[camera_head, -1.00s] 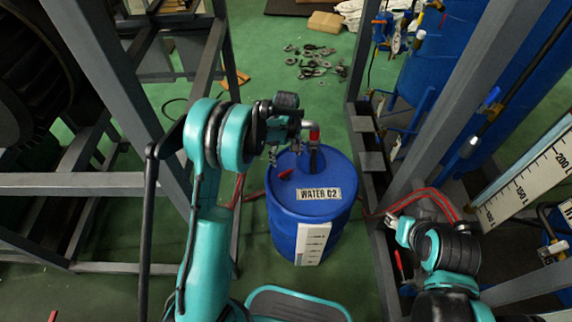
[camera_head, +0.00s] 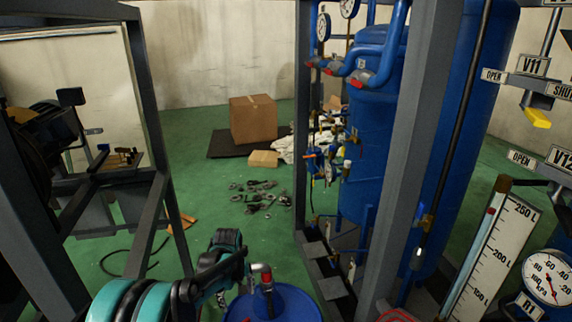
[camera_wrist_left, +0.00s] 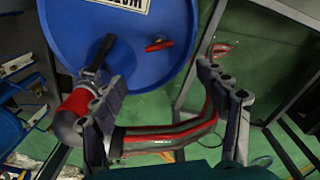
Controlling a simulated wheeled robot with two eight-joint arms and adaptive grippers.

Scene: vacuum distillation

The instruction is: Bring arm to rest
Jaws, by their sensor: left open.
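My left arm comes in at the bottom left of the head view, and its gripper (camera_head: 236,268) is beside the red-topped fitting (camera_head: 266,276) on the blue drum (camera_head: 285,306). In the left wrist view the two dark fingers of the left gripper (camera_wrist_left: 165,95) stand wide apart with nothing gripped. The drum's blue lid (camera_wrist_left: 70,30) lies beyond them, with a small red piece (camera_wrist_left: 158,43) on it. The red end of the fitting (camera_wrist_left: 75,105) is close by the left finger; I cannot tell if they touch. My right gripper is out of view.
Grey frame posts stand left (camera_head: 150,110) and right (camera_head: 405,150) of the drum. A tall blue tank (camera_head: 375,130) and a level scale (camera_head: 500,255) are at right.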

